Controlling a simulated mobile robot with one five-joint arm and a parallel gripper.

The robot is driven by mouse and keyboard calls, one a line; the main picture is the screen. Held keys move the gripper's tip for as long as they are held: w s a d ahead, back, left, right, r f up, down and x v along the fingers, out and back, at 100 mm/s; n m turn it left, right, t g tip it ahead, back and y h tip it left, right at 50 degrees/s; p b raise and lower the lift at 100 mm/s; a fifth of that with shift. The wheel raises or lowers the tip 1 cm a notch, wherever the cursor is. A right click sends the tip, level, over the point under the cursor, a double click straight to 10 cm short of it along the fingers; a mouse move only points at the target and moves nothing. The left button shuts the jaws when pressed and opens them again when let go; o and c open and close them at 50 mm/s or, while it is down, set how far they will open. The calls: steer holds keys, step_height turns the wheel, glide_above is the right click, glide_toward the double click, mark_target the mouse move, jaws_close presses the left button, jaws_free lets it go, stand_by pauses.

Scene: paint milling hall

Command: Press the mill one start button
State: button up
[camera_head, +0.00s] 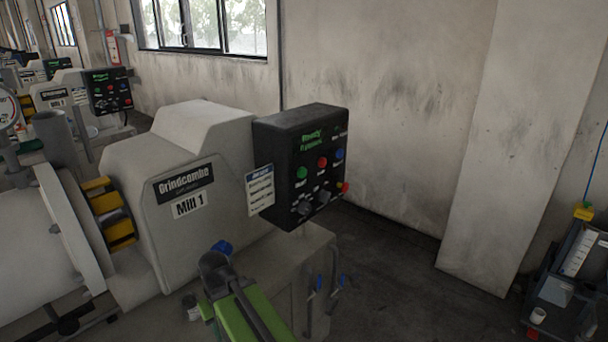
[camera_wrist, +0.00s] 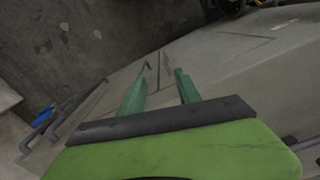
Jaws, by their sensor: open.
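The Mill 1 control box (camera_head: 283,150) is a black panel on the right of the beige mill housing labelled Mill 1 (camera_head: 188,206). Its face has a green button (camera_head: 302,173), a red button (camera_head: 322,163) and a blue button (camera_head: 338,154) in a row. The button labels are too small to read. A green lit display (camera_head: 311,139) is above them; dark knobs (camera_head: 323,196) and a red knob (camera_head: 343,187) are below. My gripper (camera_wrist: 160,85) is open and empty, its two green fingers apart in the wrist view, below and apart from the box. The wrist view shows no buttons.
A paper notice (camera_head: 260,190) hangs beside the box. A dark cart (camera_head: 572,285) is at the far right. Open floor (camera_head: 390,275) lies right of the mill. Another mill's panel (camera_head: 108,90) stands behind, left.

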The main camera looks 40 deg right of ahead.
jaws_close()
stand_by(1.4)
